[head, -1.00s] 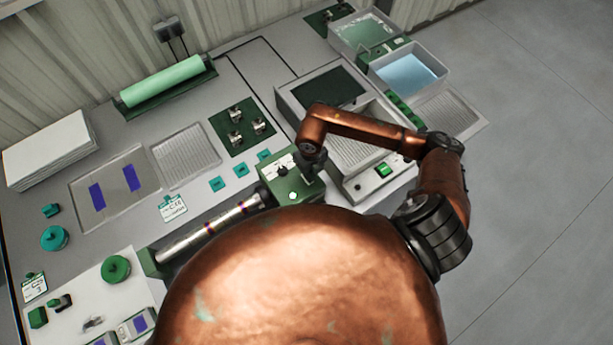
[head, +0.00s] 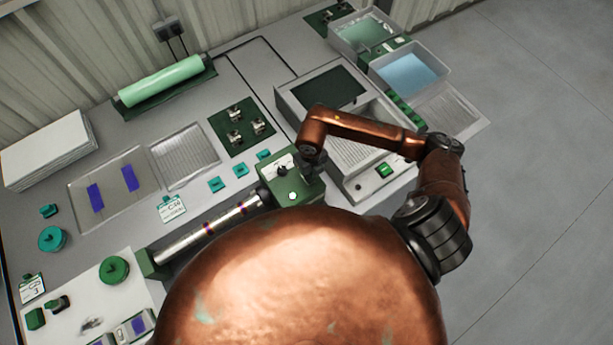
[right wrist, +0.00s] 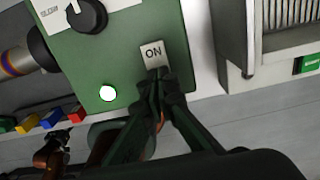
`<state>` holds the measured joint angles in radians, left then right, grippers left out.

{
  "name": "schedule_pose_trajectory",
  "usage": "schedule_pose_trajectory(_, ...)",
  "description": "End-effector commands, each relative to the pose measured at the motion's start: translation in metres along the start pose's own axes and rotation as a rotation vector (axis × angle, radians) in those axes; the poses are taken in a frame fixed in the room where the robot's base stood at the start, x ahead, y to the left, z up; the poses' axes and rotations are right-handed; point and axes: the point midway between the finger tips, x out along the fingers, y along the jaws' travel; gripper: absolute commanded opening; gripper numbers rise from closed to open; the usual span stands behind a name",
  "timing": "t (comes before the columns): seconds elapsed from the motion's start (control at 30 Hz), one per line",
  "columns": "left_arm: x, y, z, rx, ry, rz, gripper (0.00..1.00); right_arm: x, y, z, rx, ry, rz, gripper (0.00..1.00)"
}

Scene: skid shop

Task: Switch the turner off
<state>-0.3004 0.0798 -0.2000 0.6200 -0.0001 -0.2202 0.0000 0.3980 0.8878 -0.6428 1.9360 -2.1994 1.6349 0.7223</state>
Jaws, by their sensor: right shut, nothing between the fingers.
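The turner is a green box (head: 289,184) with a striped metal rod (head: 208,228) running from it to a green end support (head: 152,263). In the right wrist view the box (right wrist: 90,65) carries a black knob (right wrist: 88,15), a white lit-looking lamp (right wrist: 107,93) and a pale switch (right wrist: 154,53) with ON readable on it. My right gripper (right wrist: 160,74) is shut and empty, its fingertips at the lower edge of that switch; whether they touch it is unclear. Its tips partly cover the switch. A dark gripper, apparently my left (right wrist: 66,138), shows small at lower left; its jaws are unclear.
A grey machine with a green switch (head: 384,170) stands right of the turner. Teal blocks (head: 241,170) and a green plate with metal fittings (head: 249,140) lie behind it. Colored blocks (right wrist: 50,118) show in the wrist view. Open floor lies at right.

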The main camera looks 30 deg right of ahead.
Motion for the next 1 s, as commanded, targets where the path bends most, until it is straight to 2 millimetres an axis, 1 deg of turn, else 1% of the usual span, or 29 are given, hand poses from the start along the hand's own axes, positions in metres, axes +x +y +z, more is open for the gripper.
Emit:
schedule_pose_trajectory(0.27, 0.004, 0.0, 0.0, 0.0, 0.0, 0.0, 0.49, 0.005, 0.0, 0.0, 0.0, 0.0, 0.0, 0.0)
schedule_pose_trajectory(0.47, 0.001, 0.0, -0.001, 0.0, 0.001, 0.0, 0.49, 0.001, 0.0, 0.0, 0.0, -0.001, 0.0, 0.0)
schedule_pose_trajectory(1.0, -0.024, -0.001, -0.005, 0.0, 0.004, 0.0, 0.49, -0.04, -0.001, 0.0, 0.0, -0.001, -0.001, 0.0)
